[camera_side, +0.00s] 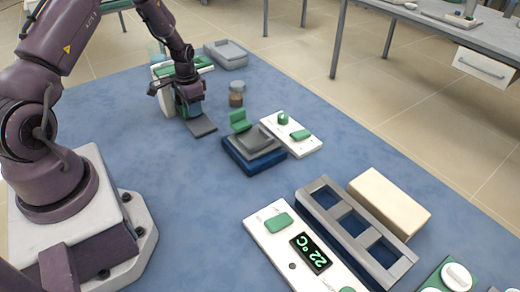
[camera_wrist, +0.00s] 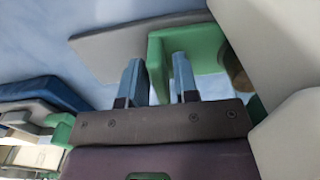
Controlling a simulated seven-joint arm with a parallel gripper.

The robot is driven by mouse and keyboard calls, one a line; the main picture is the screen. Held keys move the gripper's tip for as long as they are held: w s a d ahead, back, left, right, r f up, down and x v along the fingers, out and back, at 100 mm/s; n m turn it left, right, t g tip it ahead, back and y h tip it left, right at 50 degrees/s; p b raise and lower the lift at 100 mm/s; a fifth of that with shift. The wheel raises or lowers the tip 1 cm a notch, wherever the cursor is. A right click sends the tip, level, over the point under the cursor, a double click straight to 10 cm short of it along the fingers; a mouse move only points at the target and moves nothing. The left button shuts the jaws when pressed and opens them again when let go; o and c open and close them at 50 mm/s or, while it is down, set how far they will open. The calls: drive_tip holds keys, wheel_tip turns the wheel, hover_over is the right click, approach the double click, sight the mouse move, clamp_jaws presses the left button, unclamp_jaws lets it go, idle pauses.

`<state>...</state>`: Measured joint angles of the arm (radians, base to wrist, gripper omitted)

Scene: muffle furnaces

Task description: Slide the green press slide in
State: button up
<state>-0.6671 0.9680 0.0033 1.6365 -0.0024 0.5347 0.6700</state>
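The green press slide (camera_wrist: 158,62) shows in the wrist view as an L-shaped green block next to a flat grey plate (camera_wrist: 125,40). My gripper (camera_wrist: 160,70) points at it, with one blue finger on each side of its upright green part. The gaps are too small to tell whether the fingers grip it. In the side view my gripper (camera_side: 188,98) is low at the far left of the blue table, in front of a white and green unit. The grey plate (camera_side: 203,127) sticks out below it. My wrist hides most of the slide there.
A blue and grey unit with a green handle (camera_side: 240,120), a white panel with green knobs (camera_side: 291,133) and a brown jar (camera_side: 236,94) stand to the right. A grey tray (camera_side: 226,54) is behind. The table in front of the plate is clear.

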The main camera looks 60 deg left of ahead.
drive_tip(key=shift+r, duration=3.4)
